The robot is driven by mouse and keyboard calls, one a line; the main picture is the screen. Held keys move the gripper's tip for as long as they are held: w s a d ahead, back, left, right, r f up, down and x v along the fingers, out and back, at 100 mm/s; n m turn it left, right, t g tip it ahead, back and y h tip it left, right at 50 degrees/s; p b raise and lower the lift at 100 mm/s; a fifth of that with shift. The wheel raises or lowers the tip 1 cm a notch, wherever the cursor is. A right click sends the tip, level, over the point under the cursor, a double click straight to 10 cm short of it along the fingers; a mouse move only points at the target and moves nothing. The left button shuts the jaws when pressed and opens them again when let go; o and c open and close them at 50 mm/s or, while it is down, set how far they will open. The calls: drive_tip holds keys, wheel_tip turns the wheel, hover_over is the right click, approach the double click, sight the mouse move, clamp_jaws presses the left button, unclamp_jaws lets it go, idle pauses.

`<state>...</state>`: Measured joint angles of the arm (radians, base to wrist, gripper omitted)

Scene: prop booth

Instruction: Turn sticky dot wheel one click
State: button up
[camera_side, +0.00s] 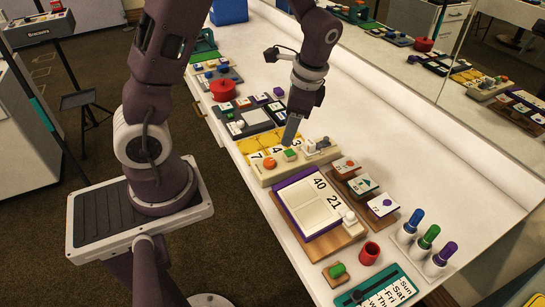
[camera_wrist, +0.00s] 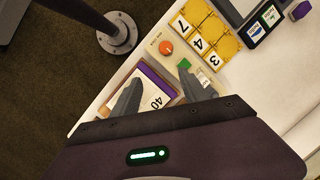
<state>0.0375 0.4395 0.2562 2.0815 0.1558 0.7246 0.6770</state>
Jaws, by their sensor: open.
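No part is clearly marked as a sticky dot wheel. The orange knob (camera_wrist: 166,47) and green piece (camera_wrist: 184,63) also show in the wrist view. My gripper (camera_side: 291,138) hangs just above this unit, pointing down. In the wrist view my gripper (camera_wrist: 160,72) is open and empty, with its right fingertip beside the green piece. Contact cannot be told.
A purple-edged board (camera_side: 309,203) with 40 and 21 stands in front. A red drum (camera_side: 222,90) stands behind.

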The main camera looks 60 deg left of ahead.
drive_tip(key=m+g+y, duration=0.1)
drive_tip(key=m+g, duration=0.1)
approach(270, 161)
drive_tip(key=shift+x, duration=0.75)
drive_tip(key=x, duration=0.6)
drive_tip(key=shift+a+f, duration=0.2)
drive_tip(key=shift+f, duration=0.15)
clamp_jaws()
